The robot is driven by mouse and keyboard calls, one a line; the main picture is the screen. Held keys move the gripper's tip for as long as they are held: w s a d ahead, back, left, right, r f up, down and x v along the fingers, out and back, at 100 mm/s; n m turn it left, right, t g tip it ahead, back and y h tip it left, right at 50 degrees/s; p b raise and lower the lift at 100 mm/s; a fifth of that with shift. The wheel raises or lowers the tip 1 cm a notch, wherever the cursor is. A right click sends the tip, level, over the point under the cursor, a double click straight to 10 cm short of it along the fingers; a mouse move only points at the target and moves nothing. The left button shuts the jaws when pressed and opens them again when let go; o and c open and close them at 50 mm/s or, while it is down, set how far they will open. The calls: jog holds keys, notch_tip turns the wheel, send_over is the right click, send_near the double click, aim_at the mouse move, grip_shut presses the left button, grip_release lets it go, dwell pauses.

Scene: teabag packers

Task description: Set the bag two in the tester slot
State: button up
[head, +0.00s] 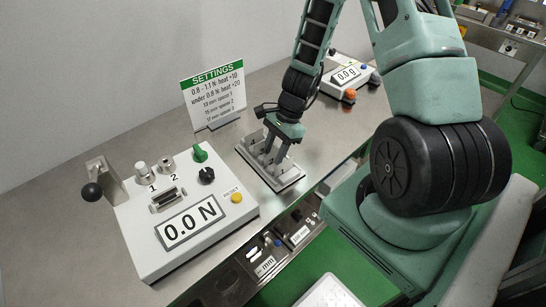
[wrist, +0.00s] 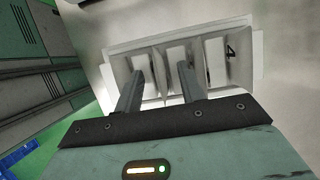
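The bag rack (head: 287,184), a grey tray with upright dividers, stands on the steel bench right of the tester. In the wrist view the rack (wrist: 255,72) holds several pale bags in a row; a 4 shows at its right end. Which bag is number two cannot be read. My gripper (head: 272,155) points down at the rack. In the wrist view its fingers (wrist: 162,72) are apart, over the left and middle bags (wrist: 177,55); whether they touch anything cannot be told. The white tester (head: 140,236) reads 0.0 N. Its metal slot (head: 168,199) looks empty.
A SETTINGS sign (head: 213,95) stands behind the tester and rack. The tester has a black-ball lever (head: 92,192), knobs and a yellow button (head: 236,197). A scale reading 0.0 g (head: 347,75) stands at the back right. Bare bench lies between the tester and rack.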

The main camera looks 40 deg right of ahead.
jog(key=shift+c, duration=0.3)
grip_shut()
jog(key=shift+r, duration=0.15)
